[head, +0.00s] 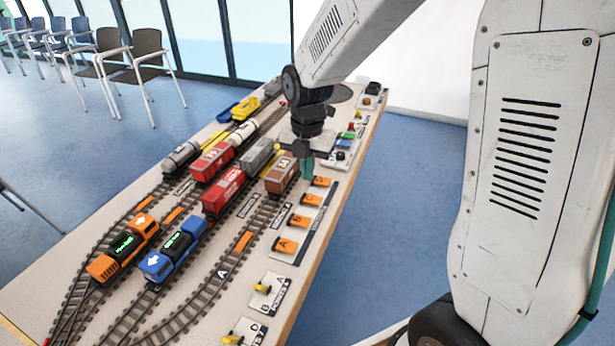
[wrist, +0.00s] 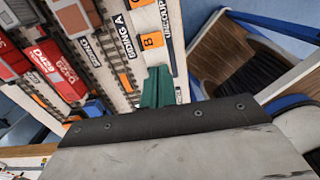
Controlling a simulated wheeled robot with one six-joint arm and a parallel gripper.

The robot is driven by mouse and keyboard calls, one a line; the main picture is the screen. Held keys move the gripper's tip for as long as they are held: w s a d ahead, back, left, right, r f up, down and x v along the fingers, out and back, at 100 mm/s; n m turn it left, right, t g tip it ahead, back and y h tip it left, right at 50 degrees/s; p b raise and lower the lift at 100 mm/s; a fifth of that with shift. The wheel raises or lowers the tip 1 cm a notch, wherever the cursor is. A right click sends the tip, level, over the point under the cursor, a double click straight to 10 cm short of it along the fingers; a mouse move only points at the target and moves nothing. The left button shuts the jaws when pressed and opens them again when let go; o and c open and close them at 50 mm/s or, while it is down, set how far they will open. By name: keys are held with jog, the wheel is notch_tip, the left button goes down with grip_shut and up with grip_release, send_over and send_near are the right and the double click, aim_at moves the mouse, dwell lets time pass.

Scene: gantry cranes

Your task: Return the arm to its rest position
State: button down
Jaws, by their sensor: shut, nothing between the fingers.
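My gripper (head: 307,170) hangs over the right side of the model railway table in the head view, beside the brown wagon (head: 281,174). Its green fingers are shut with nothing between them. The fingers also show in the wrist view (wrist: 158,88), above the strip of orange label plates. My arm comes down to it from the upper right in the head view. I cannot tell the exact gap between the fingertips and the table top.
The table (head: 110,202) carries tracks, an orange locomotive (head: 123,247), a blue locomotive (head: 172,250), red wagons (head: 223,191) and small yellow levers (head: 262,288). Chairs (head: 150,60) stand at the back left. Blue floor (head: 400,200) right of the table is clear.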

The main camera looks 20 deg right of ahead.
dwell(0.4)
jog(key=s+d+r+m, duration=0.1)
jog(key=s+r+m, duration=0.3)
jog(key=s+m, duration=0.4)
jog(key=s+d+r+m+t, duration=0.1)
jog(key=s+r+m, duration=0.4)
jog(key=s+m, duration=0.4)
jog(key=s+d+r+m, duration=0.1)
jog(key=s+r+m, duration=0.3)
jog(key=s+m, duration=0.5)
jog(key=shift+d+r+m, duration=0.3)
jog(key=shift+r+m, duration=0.05)
jog(key=shift+m, duration=0.15)
dwell(0.8)
